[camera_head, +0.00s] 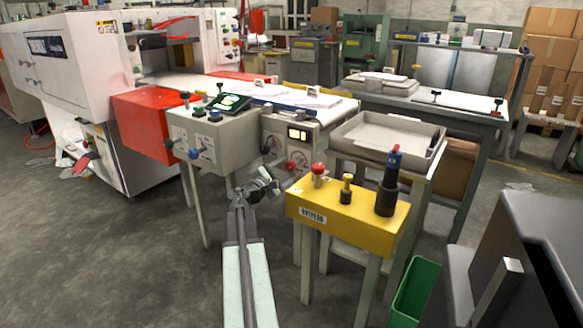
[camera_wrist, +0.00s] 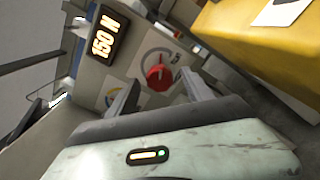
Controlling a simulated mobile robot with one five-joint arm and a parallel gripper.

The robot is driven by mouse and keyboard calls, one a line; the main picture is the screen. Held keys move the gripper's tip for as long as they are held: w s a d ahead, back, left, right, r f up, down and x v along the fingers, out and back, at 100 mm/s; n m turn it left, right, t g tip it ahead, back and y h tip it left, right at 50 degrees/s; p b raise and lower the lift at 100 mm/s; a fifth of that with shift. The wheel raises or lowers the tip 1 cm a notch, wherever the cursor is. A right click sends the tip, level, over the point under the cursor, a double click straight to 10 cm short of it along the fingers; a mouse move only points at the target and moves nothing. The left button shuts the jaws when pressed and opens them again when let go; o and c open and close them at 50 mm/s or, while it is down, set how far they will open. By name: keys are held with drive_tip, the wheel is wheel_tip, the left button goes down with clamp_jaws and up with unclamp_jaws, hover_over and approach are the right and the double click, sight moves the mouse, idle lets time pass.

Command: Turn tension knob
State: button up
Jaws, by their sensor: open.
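The red tension knob (camera_wrist: 159,76) sits on a round dial on a pale panel in the wrist view. In the head view a red knob (camera_head: 290,165) shows low on the panel front, just beyond my gripper (camera_head: 264,184). In the wrist view my gripper (camera_wrist: 160,86) is open, with one finger toward each side of the knob. The fingers look short of it, and I see no contact. A lit display (camera_wrist: 104,36) reading 150 N is beside the knob; it also shows in the head view (camera_head: 298,134).
A yellow box (camera_head: 345,208) with a red button and dark posts stands close on the right; it also fills the wrist view's upper right (camera_wrist: 265,45). A grey control box (camera_head: 205,140) is left of the panel. Open floor (camera_head: 130,250) lies left of my arm.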

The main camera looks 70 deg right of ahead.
sight(289, 168)
drive_tip(key=x, duration=0.3)
drive_tip(key=shift+d, duration=0.15)
clamp_jaws()
drive_tip(key=shift+n, duration=1.3)
unclamp_jaws()
drive_tip(key=v, duration=0.8)
